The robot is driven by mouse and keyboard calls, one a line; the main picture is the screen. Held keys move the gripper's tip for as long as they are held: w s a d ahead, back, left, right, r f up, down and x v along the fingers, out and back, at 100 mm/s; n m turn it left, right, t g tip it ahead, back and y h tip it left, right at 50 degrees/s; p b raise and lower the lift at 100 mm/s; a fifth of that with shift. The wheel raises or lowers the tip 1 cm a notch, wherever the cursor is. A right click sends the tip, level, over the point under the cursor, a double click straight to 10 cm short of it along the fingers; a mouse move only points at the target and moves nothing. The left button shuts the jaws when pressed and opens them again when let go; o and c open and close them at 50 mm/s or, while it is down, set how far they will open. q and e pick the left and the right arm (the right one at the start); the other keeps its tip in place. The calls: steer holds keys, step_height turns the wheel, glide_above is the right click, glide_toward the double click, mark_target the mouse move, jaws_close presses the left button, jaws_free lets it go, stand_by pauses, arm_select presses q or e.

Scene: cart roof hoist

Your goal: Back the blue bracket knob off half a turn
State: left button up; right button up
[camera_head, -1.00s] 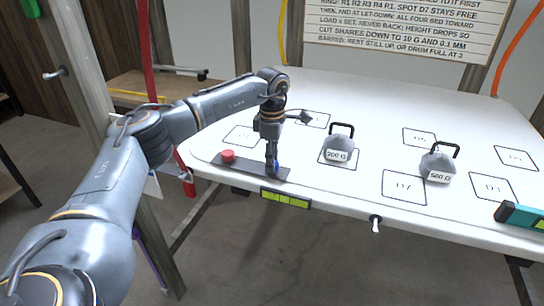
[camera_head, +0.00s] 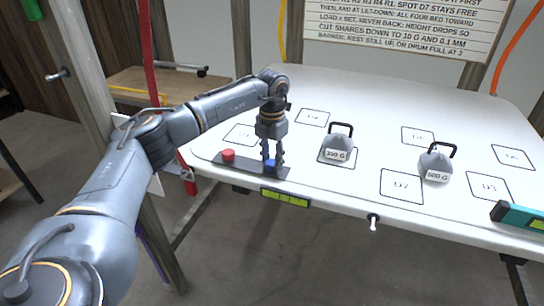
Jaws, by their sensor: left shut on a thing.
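The blue bracket knob (camera_head: 271,165) sits at the right end of a dark flat bracket plate (camera_head: 244,169) near the table's front left edge. My left gripper (camera_head: 272,162) points straight down over it, with one finger on each side. It is shut on the blue knob, whose sides are partly hidden by the fingers. A red knob (camera_head: 228,155) stands on the same plate to the left, apart from the gripper. My right gripper is not in view.
Two grey weights with black handles, a left one (camera_head: 337,149) and a right one (camera_head: 436,167), stand on the white table (camera_head: 350,194). Marked spot D7 (camera_head: 402,186) is empty. A yellow-green level (camera_head: 285,197) is at the front edge. A teal tool (camera_head: 520,216) lies far right.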

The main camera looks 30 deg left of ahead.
arm_select(q)
steer(key=n, duration=0.3)
steer(key=n+p, duration=0.1)
steer(key=n, duration=0.2)
steer(key=shift+s+f, duration=0.1)
steer(key=shift+f, duration=0.1)
steer(key=n+p, duration=0.1)
steer(key=n, duration=0.5)
steer(key=shift+d+n, duration=0.1)
steer(key=shift+n, duration=0.3)
steer(key=n+p, duration=0.2)
steer(key=n, duration=0.4)
steer(key=n+p, duration=0.1)
steer(key=n, duration=0.4)
steer(key=shift+n, duration=0.4)
steer(key=shift+f+p, duration=0.1)
steer(key=shift+p, duration=0.2)
steer(key=o, duration=1.2)
steer(key=shift+r, duration=0.2)
